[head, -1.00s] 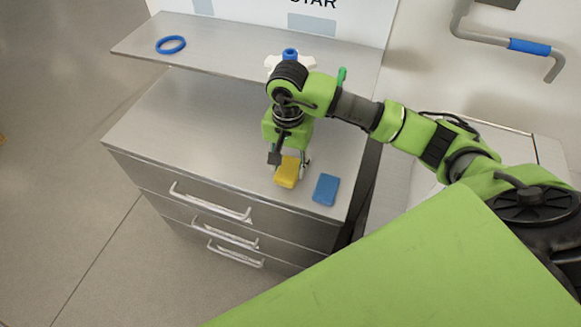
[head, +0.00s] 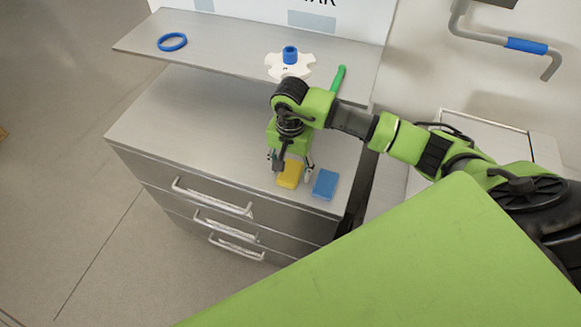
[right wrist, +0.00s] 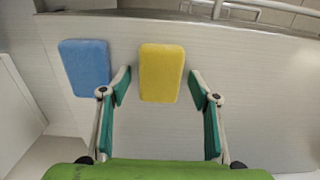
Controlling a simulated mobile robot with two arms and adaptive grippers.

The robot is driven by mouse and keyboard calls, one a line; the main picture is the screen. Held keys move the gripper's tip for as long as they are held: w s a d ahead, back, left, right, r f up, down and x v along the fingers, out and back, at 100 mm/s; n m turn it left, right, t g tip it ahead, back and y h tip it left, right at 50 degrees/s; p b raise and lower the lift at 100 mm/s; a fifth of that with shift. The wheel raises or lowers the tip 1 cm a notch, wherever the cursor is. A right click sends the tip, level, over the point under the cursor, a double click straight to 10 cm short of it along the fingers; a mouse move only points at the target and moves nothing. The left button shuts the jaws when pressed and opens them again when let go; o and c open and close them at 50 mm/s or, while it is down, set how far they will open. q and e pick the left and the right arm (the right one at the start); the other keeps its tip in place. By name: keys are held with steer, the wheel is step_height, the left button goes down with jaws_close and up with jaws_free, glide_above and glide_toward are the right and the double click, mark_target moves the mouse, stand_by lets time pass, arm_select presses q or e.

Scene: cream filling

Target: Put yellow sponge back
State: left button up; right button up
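The yellow sponge (head: 290,174) lies on the grey metal counter near its front edge, just left of the blue sponge (head: 325,184). My right gripper (head: 292,176) is over the yellow sponge with its fingers apart. In the right wrist view, the yellow sponge (right wrist: 161,72) lies between and ahead of the open green-padded fingers (right wrist: 161,95), with a gap on each side. The blue sponge (right wrist: 84,67) lies beside the left finger there. My left gripper is in neither view.
A raised shelf (head: 230,47) at the back carries a blue ring (head: 172,41), a white lobed piece with a blue top (head: 290,66) and a green-handled item (head: 338,78). Drawers with handles (head: 212,196) are below the counter. The counter's left half is clear.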

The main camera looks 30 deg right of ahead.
mark_target(290, 171)
steer(key=shift+r, duration=0.1)
steer(key=shift+r, duration=0.2)
step_height(290, 171, up, 12)
steer(key=b, duration=0.3)
steer(key=shift+b, duration=0.4)
